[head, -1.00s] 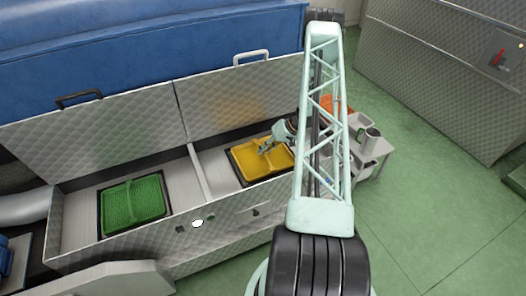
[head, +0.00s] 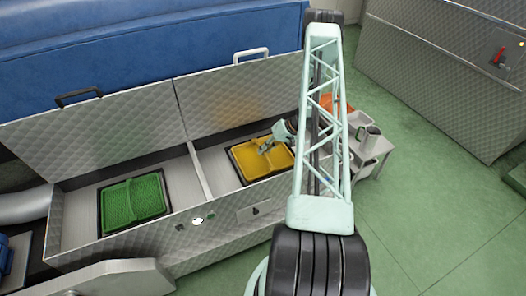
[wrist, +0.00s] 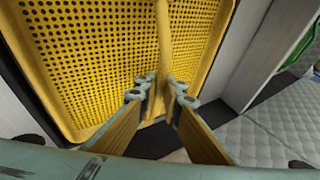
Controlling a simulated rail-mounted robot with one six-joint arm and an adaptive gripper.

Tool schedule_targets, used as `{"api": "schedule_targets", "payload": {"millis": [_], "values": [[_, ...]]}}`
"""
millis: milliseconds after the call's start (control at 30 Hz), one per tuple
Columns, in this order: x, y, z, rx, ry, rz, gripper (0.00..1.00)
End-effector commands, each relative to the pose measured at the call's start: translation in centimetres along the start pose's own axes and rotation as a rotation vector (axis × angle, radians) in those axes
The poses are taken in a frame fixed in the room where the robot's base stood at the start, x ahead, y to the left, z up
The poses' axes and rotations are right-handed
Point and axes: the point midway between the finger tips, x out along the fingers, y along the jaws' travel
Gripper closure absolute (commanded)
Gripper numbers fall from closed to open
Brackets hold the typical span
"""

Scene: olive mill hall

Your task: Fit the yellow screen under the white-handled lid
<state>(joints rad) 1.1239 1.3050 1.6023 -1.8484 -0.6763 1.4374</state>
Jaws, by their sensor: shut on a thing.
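The yellow screen (head: 252,163) lies in the dark-edged opening of the right bay, below the raised lid (head: 238,100) with the white handle (head: 251,56). It looks close to flat in the opening; I cannot tell whether it is fully seated. My gripper (head: 265,148) is shut on the screen's middle rib. In the wrist view the fingers (wrist: 160,98) close on the rib of the perforated yellow screen (wrist: 95,60). Part of the screen's right side is near my arm in the head view.
A green screen (head: 133,203) sits in the left bay, under the raised lid (head: 95,128) with the dark handle (head: 78,97). A divider (head: 199,172) separates the bays. A grey cart (head: 372,150) with containers stands at right. Green floor is clear at right.

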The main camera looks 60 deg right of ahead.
Motion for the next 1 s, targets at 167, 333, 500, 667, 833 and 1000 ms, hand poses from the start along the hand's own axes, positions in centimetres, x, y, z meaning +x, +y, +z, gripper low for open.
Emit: {"api": "schedule_targets", "payload": {"millis": [167, 333, 500, 667, 833, 1000], "values": [[-0.04, -0.02, -0.07, 0.000, 0.001, 0.000, 1.00], [-0.04, -0.02, -0.07, 0.000, 0.001, 0.000, 0.85], [-0.02, -0.01, -0.03, 0.000, 0.000, 0.000, 0.77], [0.04, 0.02, 0.05, 0.000, -0.001, 0.000, 0.77], [-0.14, 0.02, 0.02, 0.000, 0.000, 0.000, 0.77], [-0.88, 0.05, -0.02, 0.001, 0.001, 0.001, 0.77]]}}
